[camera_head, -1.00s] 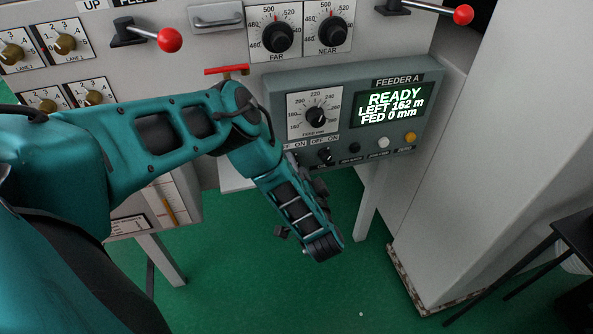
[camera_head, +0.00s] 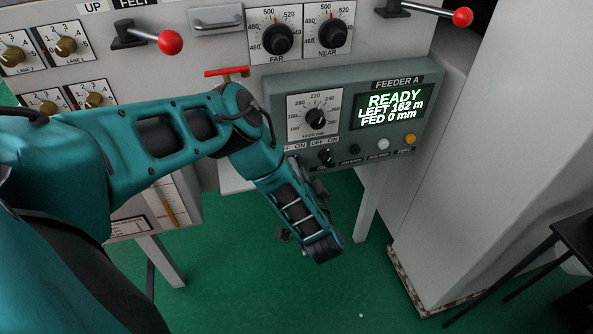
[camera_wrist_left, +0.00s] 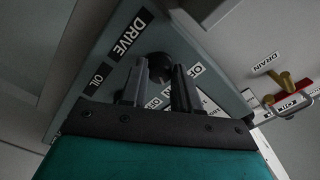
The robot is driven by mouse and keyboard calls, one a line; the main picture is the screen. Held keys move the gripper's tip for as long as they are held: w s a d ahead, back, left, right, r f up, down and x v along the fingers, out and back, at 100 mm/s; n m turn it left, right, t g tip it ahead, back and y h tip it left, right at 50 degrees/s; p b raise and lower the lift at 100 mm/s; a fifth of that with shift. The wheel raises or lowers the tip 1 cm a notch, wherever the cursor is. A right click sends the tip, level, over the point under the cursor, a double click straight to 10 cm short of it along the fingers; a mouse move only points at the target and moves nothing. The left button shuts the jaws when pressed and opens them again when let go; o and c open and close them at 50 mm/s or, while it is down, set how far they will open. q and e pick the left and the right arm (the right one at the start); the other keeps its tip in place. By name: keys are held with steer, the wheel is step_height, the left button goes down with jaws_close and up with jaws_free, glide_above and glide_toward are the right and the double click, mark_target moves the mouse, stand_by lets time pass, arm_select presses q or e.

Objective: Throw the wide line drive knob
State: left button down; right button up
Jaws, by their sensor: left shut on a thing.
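In the left wrist view a dark round drive knob (camera_wrist_left: 160,65) sits on a grey panel (camera_wrist_left: 75,112), beside a black label reading DRIVE. White OFF and ON labels lie on the other side of it. My left gripper (camera_wrist_left: 158,76) has one finger on each side of the knob and is shut on it. The fingers hide part of the knob and its labels, so its exact setting cannot be read. In the head view my left arm reaches down in front of the machine; its fingertips and the knob are hidden there. My right gripper is not in view.
The feeder A box (camera_head: 270,90) has a lit display (camera_head: 392,108) reading READY. Red-ball levers (camera_head: 168,42) and black dials (camera_head: 277,40) stick out above. A red tap handle (camera_head: 226,71) is close to my arm. A yellow drain valve (camera_wrist_left: 283,82) is beside the panel.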

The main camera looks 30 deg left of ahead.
arm_select(q)
steer(key=shift+n+p, duration=1.95)
steer(key=shift+n, duration=3.75)
steer(key=c, duration=0.8)
jaws_free()
